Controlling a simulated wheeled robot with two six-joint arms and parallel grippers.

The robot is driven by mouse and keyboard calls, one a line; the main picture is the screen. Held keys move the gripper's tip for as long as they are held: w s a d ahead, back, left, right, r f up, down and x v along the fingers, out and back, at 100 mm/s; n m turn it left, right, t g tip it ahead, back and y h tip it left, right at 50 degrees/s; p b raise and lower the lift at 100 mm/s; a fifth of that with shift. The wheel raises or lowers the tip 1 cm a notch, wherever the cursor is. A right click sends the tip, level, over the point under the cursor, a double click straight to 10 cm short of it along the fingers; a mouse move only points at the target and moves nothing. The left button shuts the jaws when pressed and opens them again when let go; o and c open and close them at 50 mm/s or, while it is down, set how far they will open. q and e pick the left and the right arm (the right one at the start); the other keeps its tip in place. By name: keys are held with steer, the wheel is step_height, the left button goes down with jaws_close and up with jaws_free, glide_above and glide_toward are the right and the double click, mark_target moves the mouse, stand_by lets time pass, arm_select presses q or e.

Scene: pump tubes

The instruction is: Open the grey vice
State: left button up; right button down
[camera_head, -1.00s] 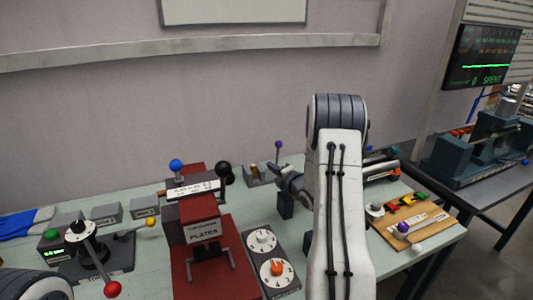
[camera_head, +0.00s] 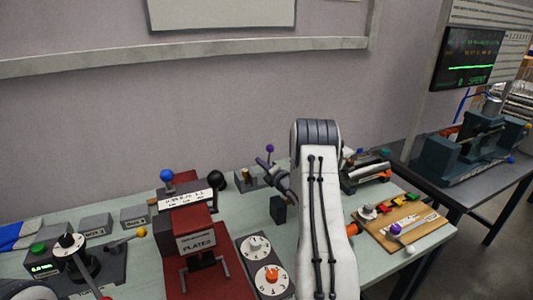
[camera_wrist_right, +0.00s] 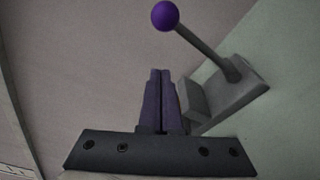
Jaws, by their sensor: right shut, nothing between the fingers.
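The grey vice (camera_head: 246,181) stands at the back of the bench. Its lever ends in a purple ball (camera_head: 269,148). In the right wrist view the vice's grey body (camera_wrist_right: 230,95) is at the right, and its lever slants up left to the purple ball (camera_wrist_right: 165,15). My right gripper (camera_head: 262,163) is by the lever, below the ball in the head view. Its two fingers (camera_wrist_right: 160,72) are together and empty, with the ball beyond their tips in the wrist view. Whether they touch the lever is unclear. My left gripper is out of view.
A red press (camera_head: 195,242) stands left of my right arm, and a two-dial panel (camera_head: 248,262) stands beside it. A dark block (camera_head: 278,209) is close in front of the vice. A wooden board (camera_head: 425,235) with coloured pieces lies at the right.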

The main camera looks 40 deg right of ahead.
mark_target(269, 160)
arm_select(q)
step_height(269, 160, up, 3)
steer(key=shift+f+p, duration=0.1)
steer(key=shift+p, duration=1.05)
arm_select(e)
steer(key=d, duration=0.1)
steer(key=w+d+r, duration=0.1)
steer(key=d, duration=0.1)
steer(key=shift+w+d+r, duration=0.2)
steer(key=shift+w+d, duration=0.05)
steer(key=shift+w, duration=0.1)
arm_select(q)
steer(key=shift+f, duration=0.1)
